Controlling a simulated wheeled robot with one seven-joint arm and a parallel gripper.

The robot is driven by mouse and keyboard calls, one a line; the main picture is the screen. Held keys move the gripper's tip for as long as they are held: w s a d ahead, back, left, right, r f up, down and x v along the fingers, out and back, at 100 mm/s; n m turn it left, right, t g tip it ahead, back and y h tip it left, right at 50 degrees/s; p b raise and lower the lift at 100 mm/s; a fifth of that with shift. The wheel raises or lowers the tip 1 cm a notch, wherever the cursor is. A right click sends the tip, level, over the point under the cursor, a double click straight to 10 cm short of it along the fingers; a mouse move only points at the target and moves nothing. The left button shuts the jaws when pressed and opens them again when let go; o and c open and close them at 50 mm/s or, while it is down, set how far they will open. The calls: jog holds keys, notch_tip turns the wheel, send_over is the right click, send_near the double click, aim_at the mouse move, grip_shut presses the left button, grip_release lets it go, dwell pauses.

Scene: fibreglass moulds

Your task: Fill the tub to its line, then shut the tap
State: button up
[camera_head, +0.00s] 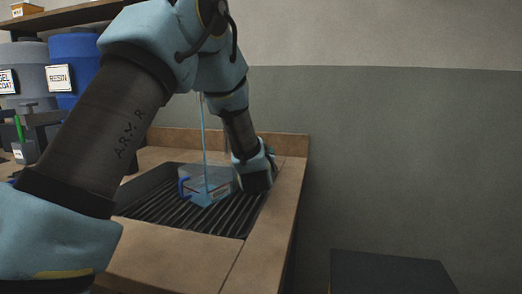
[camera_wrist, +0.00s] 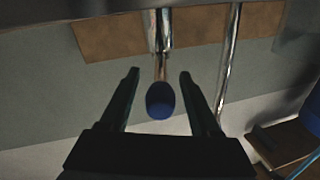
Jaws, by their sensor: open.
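The clear tub (camera_head: 222,177) with a blue handle stands on a dark slatted grate in the head view. A thin blue stream (camera_head: 204,135) falls into it, and blue liquid shows low inside. A reddish marking shows on its wall, but I cannot read the level against it. The tap's outlet is hidden behind my arm. In the wrist view a metal tap stem ends in a blue knob (camera_wrist: 160,101). My gripper (camera_wrist: 159,74) is open, with a finger on each side of the stem and knob, apart from both. In the head view my gripper (camera_head: 258,172) is just right of the tub.
The slatted grate (camera_head: 225,226) is set in a tan bench (camera_head: 262,262). Blue resin (camera_head: 72,62) and grey gel coat (camera_head: 22,62) drums stand at the back left under a shelf. A dark box (camera_head: 390,272) stands right of the bench. A shiny thin upright (camera_wrist: 230,65) shows beside the knob.

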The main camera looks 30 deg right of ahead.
jog(key=b+v, duration=0.1)
jog(key=v, duration=0.9)
jog(key=shift+s+b, duration=0.35)
jog(key=shift+b, duration=0.05)
jog(key=shift+a, duration=0.15)
jog(key=shift+c, duration=0.3)
